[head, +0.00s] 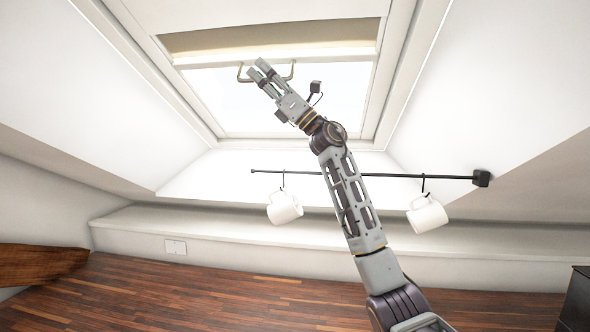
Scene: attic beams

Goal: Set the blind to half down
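The blind (270,40) is a beige cloth in the roof window at the top of the head view. Its pale bottom bar (330,52) hangs near the top of the pane, and the bright glass (340,92) below it is uncovered. A U-shaped handle (291,72) hangs from the bar. My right gripper (259,68) reaches up to the handle, its two fingers close together and overlapping the handle in the picture. I cannot tell whether they grip it or are just in front of it. My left gripper is not in view.
A black rail (420,176) runs below the window, behind my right arm. Two white mugs (284,208) (427,215) hang from it on hooks, one on each side of my arm. Sloping white walls flank the window. A wooden piece (38,264) is at the lower left.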

